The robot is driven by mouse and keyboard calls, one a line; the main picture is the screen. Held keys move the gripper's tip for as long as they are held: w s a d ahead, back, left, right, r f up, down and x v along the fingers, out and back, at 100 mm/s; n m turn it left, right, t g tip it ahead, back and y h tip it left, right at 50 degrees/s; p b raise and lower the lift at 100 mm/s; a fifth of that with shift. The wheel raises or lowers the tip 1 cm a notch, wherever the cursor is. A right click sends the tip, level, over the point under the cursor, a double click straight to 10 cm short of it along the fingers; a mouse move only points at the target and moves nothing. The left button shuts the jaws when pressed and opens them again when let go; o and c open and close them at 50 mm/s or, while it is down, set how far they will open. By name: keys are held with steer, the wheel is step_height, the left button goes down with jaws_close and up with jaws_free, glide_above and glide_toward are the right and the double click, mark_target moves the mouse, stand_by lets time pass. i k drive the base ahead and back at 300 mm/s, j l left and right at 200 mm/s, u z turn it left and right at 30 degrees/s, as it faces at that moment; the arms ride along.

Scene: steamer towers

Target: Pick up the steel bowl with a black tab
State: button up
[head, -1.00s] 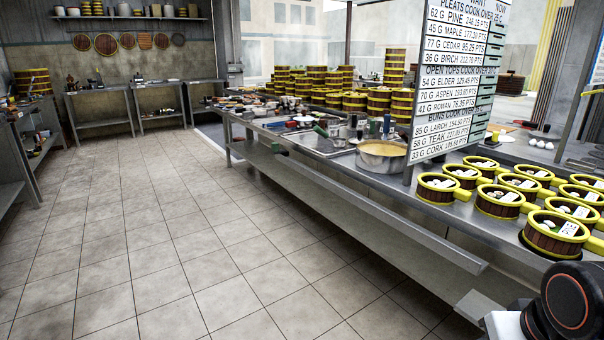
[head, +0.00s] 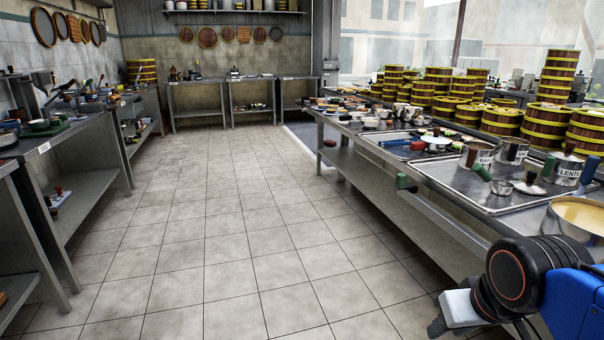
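I cannot make out for certain which thing is the steel bowl with a black tab. A small steel bowl (head: 502,187) sits on the right counter, close to a green-handled tool. Several smaller bowls farther along are too small to tell. My arm shows at the lower right, with a black joint, a blue link and a white part.
The right counter (head: 405,184) holds pots, trays, tools and stacks of yellow-banded steamers (head: 545,124). A large pot (head: 578,220) stands near my arm. Shelved tables (head: 88,150) line the left wall, with small tables (head: 222,98) at the back. The tiled floor (head: 225,215) between is clear.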

mark_target(353, 118)
steer(key=i, duration=1.75)
